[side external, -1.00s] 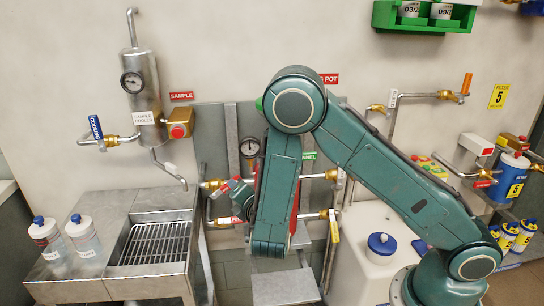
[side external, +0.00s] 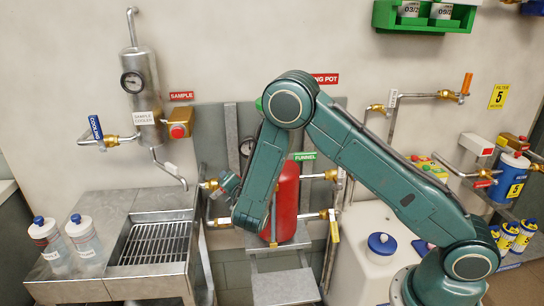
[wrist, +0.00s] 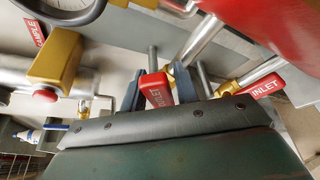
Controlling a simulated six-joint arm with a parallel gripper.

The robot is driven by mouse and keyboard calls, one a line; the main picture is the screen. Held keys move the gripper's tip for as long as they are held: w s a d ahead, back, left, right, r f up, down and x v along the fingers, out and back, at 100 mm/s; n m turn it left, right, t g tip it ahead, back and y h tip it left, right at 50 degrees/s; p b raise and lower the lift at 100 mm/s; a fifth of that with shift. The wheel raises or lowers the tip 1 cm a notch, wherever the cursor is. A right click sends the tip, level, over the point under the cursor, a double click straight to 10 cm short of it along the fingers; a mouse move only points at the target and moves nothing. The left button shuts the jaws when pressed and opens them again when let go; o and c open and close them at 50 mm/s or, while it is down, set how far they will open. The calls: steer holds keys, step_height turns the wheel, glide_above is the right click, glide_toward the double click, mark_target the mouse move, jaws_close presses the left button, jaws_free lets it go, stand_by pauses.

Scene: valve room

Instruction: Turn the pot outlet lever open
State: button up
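The pot outlet lever, a red handle (wrist: 158,90) with white lettering, lies between my gripper's two blue-grey fingers in the wrist view. My gripper (wrist: 159,88) looks open, with one finger on each side of the handle; I cannot tell whether either finger touches it. In the side external view my gripper (side external: 226,184) is at the brass valves left of the red pot (side external: 286,203), and the lever is hard to make out there. Part of the handle's lower end is hidden by my wrist.
A second red handle, marked INLET (wrist: 264,87), is close to the right. A brass-coloured box with a red button (wrist: 54,57) is to the left. The grated sink (side external: 155,243) and bottles (side external: 83,238) stand left of my arm. A step (side external: 285,287) is below the pot.

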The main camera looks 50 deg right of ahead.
jaws_close()
steer(key=shift+f, duration=0.1)
steer(key=shift+s+d+f+m+t, duration=0.15)
steer(key=shift+f+m+t, duration=0.15)
steer(key=shift+m, duration=0.3)
jaws_free()
steer(key=v, duration=1.2)
steer(key=shift+r, duration=0.15)
